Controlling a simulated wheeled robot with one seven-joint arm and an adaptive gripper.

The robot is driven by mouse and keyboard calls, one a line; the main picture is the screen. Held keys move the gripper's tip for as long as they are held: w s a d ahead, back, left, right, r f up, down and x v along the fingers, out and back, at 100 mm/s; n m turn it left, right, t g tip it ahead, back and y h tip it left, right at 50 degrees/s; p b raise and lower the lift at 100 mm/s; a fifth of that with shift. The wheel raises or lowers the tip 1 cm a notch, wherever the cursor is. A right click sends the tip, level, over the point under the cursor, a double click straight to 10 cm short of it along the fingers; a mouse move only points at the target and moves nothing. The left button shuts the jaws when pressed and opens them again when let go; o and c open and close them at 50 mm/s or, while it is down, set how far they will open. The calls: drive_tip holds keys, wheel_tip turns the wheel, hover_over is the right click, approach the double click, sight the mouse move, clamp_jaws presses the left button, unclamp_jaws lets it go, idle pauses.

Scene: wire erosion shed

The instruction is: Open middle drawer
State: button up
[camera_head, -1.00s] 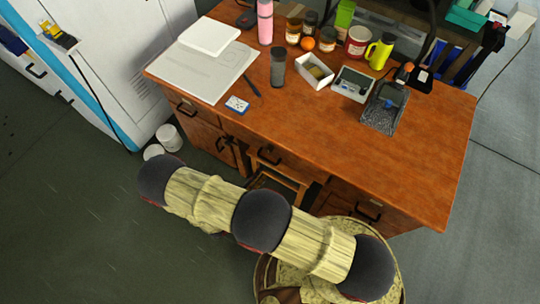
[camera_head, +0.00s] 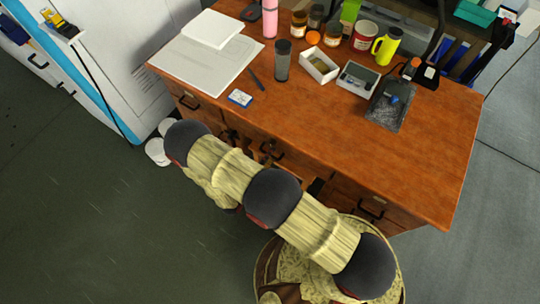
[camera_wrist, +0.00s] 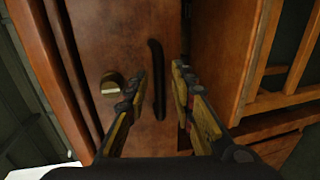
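The wooden desk (camera_head: 420,145) has a middle drawer (camera_head: 295,165) with a dark handle (camera_head: 270,150) in the head view, partly hidden by my arm. In the wrist view, a brown wooden front (camera_wrist: 105,40) fills the middle, with a dark bar handle (camera_wrist: 157,80) and a round brass knob or lock (camera_wrist: 112,83) beside it. I cannot tell for sure which front this is. My gripper (camera_wrist: 159,75) is open, with a finger on each side of the handle and a gap between them. The fingers are mostly hidden in the head view.
A left drawer handle (camera_head: 187,101) and a right drawer handle (camera_head: 372,208) flank the middle. Wooden slats (camera_wrist: 285,95), perhaps a stool, stand close at right in the wrist view. The desktop holds several items.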

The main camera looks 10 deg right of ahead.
drive_tip(key=shift+c, duration=1.2)
drive_tip(key=c, duration=0.4)
clamp_jaws()
